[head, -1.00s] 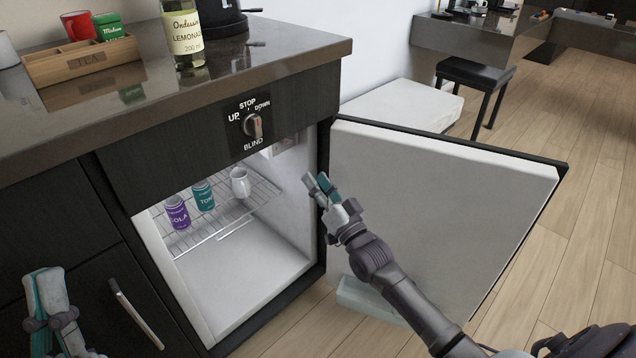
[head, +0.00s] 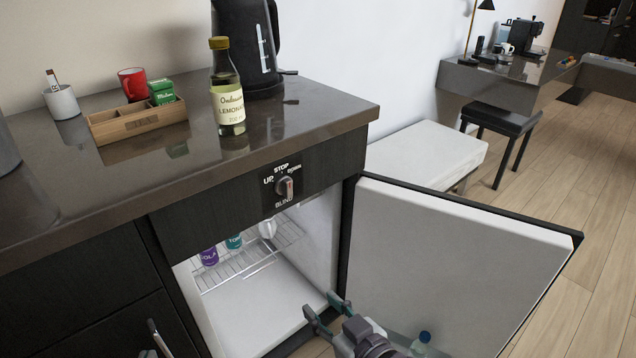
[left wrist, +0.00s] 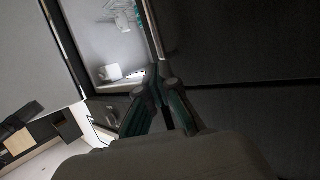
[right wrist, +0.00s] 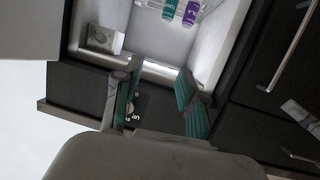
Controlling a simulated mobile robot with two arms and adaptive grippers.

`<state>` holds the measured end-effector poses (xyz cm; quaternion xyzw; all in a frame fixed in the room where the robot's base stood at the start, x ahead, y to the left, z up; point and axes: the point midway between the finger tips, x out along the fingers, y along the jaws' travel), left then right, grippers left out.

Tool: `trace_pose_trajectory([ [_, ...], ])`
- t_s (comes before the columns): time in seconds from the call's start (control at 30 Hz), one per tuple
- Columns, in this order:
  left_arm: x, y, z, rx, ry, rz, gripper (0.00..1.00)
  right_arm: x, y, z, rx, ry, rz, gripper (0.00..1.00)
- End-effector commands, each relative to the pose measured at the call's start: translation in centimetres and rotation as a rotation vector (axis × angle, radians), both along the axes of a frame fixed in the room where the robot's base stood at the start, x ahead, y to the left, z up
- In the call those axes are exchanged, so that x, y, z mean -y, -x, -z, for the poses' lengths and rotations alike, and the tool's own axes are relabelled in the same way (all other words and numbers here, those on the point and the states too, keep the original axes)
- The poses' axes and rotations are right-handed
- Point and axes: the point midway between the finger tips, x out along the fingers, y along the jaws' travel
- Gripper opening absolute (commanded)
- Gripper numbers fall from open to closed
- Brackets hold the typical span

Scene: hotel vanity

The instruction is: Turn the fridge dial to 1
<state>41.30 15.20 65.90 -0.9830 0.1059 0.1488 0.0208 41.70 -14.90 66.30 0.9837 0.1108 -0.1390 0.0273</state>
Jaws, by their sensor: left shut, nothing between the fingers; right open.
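The fridge (head: 262,315) stands open under the counter. In the right wrist view a small pale box with a dark marking, which looks like the fridge dial unit (right wrist: 103,38), sits on its inner wall. A pale box (left wrist: 110,73) also shows inside in the left wrist view. I cannot read the dial's setting. My right gripper (head: 322,306) is open and empty, low in front of the fridge opening beside the door; its spread fingers also show in the right wrist view (right wrist: 155,85). My left gripper (left wrist: 158,72) is shut and empty, near the dark cabinet front.
The open fridge door (head: 450,260) stands to the right, with a bottle (head: 423,340) low on it. A blind knob (head: 285,187) is on the panel above. A wire shelf holds a purple can (head: 209,256), a teal can (head: 234,242) and a white mug (head: 267,228).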

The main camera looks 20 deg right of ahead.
Motion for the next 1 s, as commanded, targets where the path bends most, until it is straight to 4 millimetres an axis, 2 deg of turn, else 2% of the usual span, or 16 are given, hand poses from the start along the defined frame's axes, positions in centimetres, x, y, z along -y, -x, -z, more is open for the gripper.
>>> trace_pose_trajectory([
  [0.1, -1.2, 2.4, 2.9, -0.242, -0.057, -0.016, 0.0, 0.9, 1.5, 2.2, -0.206, 0.075, 0.008, 0.41],
  [0.23, -2.5, 5.5, 6.1, -0.481, -0.11, -0.033, 0.0, 2.0, 2.8, 4.4, -0.379, 0.165, 0.016, 0.41],
  [0.3, -3.2, 7.6, 7.6, -0.61, -0.138, -0.041, 0.0, 2.7, 2.9, 5.2, -0.447, 0.23, 0.022, 0.41],
  [0.37, -3.9, 9.6, 9.1, -0.732, -0.163, -0.049, 0.0, 3.6, 2.2, 5.5, -0.479, 0.31, 0.032, 0.41],
  [0.43, -4.5, 11.3, 10.8, -0.834, -0.183, -0.056, 0.0, 4.6, 0.1, 5.5, -0.454, 0.409, 0.044, 0.41],
  [0.53, -4.9, 12.6, 12.7, -0.913, -0.198, -0.06, 0.0, 5.6, -3.6, 4.7, -0.355, 0.533, 0.054, 0.41],
  [0.7, -5.1, 13.2, 15.8, -0.972, -0.209, -0.061, 0.0, 7.3, -10.9, 1.8, -0.096, 0.754, 0.035, 0.41],
  [0.8, -5.0, 13.2, 17.4, -0.981, -0.211, -0.059, 0.0, 8.5, -14.4, -0.1, 0.048, 0.875, 0.005, 0.41],
  [0.9, -5.0, 13.1, 18.5, -0.984, -0.211, -0.058, 0.0, 9.6, -16.7, -1.5, 0.143, 0.964, -0.025, 0.41],
  [1.0, -5.0, 13.1, 19.0, -0.984, -0.212, -0.057, 0.0, 10.2, -17.8, -2.1, 0.187, 1.009, -0.044, 0.41],
])
